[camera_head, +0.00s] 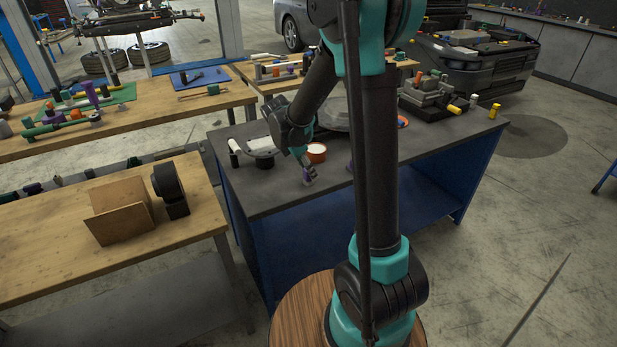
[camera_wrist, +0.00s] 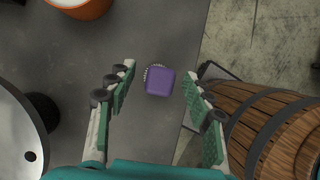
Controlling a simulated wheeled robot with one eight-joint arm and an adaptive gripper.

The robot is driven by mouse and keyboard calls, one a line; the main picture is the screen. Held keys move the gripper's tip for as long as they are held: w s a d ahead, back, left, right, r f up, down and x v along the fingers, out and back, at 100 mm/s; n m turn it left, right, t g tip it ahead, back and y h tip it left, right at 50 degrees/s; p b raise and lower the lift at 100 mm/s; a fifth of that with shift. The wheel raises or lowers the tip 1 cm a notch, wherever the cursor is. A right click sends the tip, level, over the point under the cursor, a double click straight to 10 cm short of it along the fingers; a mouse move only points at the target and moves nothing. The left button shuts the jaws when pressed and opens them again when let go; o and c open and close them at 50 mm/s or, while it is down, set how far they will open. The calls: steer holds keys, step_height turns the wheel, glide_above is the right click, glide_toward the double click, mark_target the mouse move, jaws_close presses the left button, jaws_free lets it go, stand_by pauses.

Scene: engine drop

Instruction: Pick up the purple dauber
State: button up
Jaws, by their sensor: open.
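In the wrist view a purple dauber (camera_wrist: 160,81) with a squarish top stands on the dark grey tabletop, close to its edge. A bristly or ridged grey part shows beside its top. My gripper (camera_wrist: 158,72) is open, with one finger on each side of the dauber and visible gaps between. In the head view my gripper (camera_head: 307,168) reaches down over the near part of the grey-topped blue workbench (camera_head: 275,195). A small purple patch (camera_head: 308,176) shows at the fingers, and the rest is too small to tell.
An orange container with a white inside (camera_head: 316,152) stands close behind my gripper; it also shows in the wrist view (camera_wrist: 84,8). A round pale part (camera_wrist: 18,140) lies at left in the wrist view. A wooden barrel (camera_wrist: 280,130) is beyond the bench edge at right.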

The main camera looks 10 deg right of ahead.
steer(key=shift+d+f, duration=0.15)
steer(key=shift+f, duration=0.25)
jaws_close()
steer(key=shift+r, duration=0.15)
step_height(320, 180, up, 20)
stand_by(0.6)
